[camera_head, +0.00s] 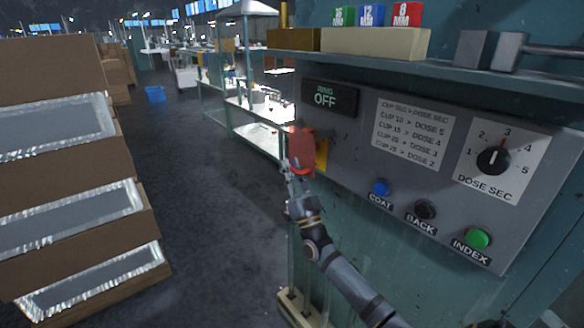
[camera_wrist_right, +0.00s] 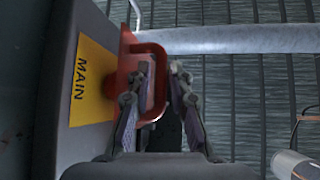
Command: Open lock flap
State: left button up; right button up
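The red lock flap (camera_head: 301,150) is on the left side of the grey control panel, beside a yellow plate (camera_head: 321,155). In the right wrist view the red flap (camera_wrist_right: 125,62) has a looped red handle (camera_wrist_right: 159,84), and the yellow plate (camera_wrist_right: 92,85) reads MAIN. My right gripper (camera_head: 291,172) is at the flap's lower edge. In the right wrist view its fingers (camera_wrist_right: 164,78) stand apart, one within the loop and one outside it, with the handle's outer bar between them. Firm contact is not clear. My left gripper is not in view.
The grey panel (camera_head: 350,184) carries a dose dial (camera_head: 493,160), blue (camera_head: 381,188), black (camera_head: 425,209) and green (camera_head: 478,238) buttons, and a display (camera_head: 329,97) reading RING OFF. A shelf (camera_head: 470,75) juts out above. Stacked boxes (camera_head: 60,180) stand left; the floor between is clear.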

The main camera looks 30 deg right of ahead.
jog(key=shift+c, duration=0.4)
grip_shut()
